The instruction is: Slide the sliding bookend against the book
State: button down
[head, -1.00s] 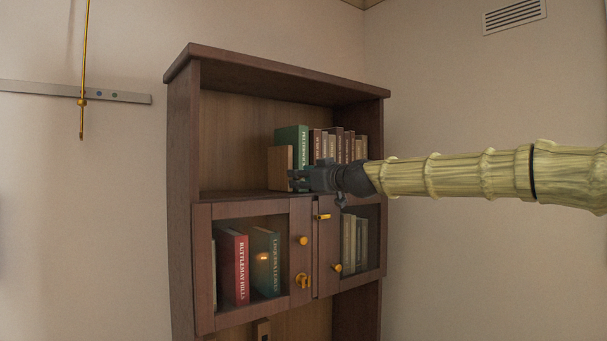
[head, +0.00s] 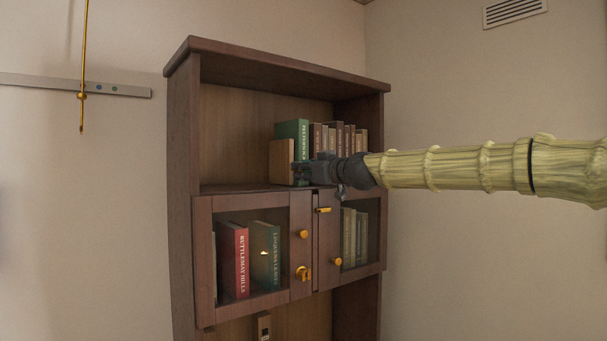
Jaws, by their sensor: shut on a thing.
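The sliding bookend (head: 281,161) is a wooden block standing upright on the upper open shelf of the dark bookcase. The green book (head: 298,131) stands just right of and behind it, its lower part hidden by the bookend and my gripper. The bookend appears to touch the book or stand very close; I cannot tell if a gap remains. My gripper (head: 300,172) reaches in from the right in front of the books and is shut on the bookend's right edge. The fingertips are small and partly hidden.
Several brown and tan books (head: 340,138) stand right of the green book. The shelf left of the bookend is empty. Below are glass cabinet doors with brass knobs (head: 303,234). A brass rod (head: 84,60) hangs on a wall rail at left.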

jog(key=shift+w+d, duration=0.2)
jog(key=shift+d, duration=0.1)
jog(key=c, duration=1.3)
grip_release()
jog(key=shift+s, duration=0.1)
jog(key=v, duration=1.2)
jog(key=shift+f, duration=0.1)
